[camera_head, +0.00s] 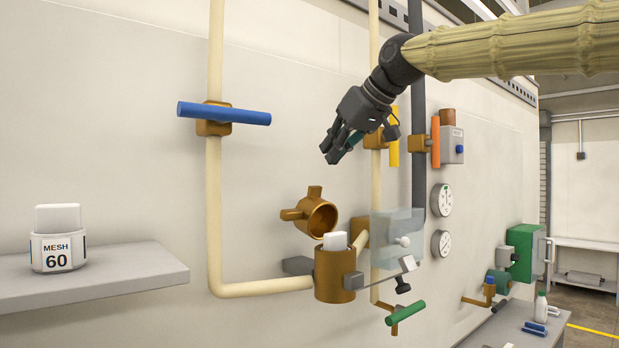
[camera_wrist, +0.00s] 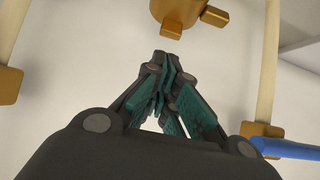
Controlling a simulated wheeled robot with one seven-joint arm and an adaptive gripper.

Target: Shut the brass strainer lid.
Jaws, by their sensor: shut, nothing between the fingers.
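The brass strainer lid (camera_head: 316,216) stands tilted open above and left of the strainer body (camera_head: 335,277), its hollow underside showing. A white insert (camera_head: 335,241) sticks up out of the body's open top. My gripper (camera_head: 332,153) is above the lid, apart from it, with its fingers pointing down and to the left. The fingers are shut and empty. In the wrist view, my gripper (camera_wrist: 165,55) has its tips close below a brass part (camera_wrist: 185,14) at the top edge, which looks like the lid; only part of it shows.
A blue-handled valve (camera_head: 224,113) is at upper left. A clear plate (camera_head: 397,237) stands right of the strainer. A green-handled valve (camera_head: 405,312) is below. A grey shelf (camera_head: 120,277) at left holds a MESH 60 jar (camera_head: 57,250). Bare wall lies between the blue valve and my gripper.

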